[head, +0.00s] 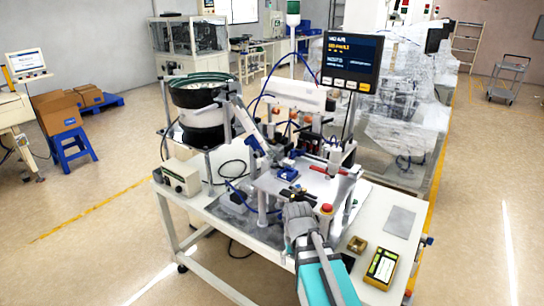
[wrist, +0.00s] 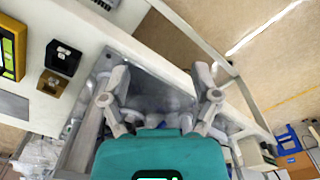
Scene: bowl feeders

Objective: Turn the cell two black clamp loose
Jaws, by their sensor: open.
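A small dark clamp-like part (head: 293,193) with a yellowish bit shows on the fixture plate in the head view, just beyond my gripper. It is too small to tell its exact shape or angle, and I cannot tell it in the wrist view. My gripper (head: 297,211) is at the front edge of the fixture, close to that part in the picture; contact cannot be told. In the wrist view my gripper (wrist: 161,78) has its two grey fingers spread wide with nothing between them. A dark grey panel and table edge lie beyond the fingers.
A red button (head: 326,209) stands right of my gripper. A brass-coloured block (head: 357,243) and a yellow device (head: 382,267) lie on the white table at right. A bowl feeder (head: 199,95) and a grey control box (head: 182,177) stand at left. A screen (head: 351,61) rises behind.

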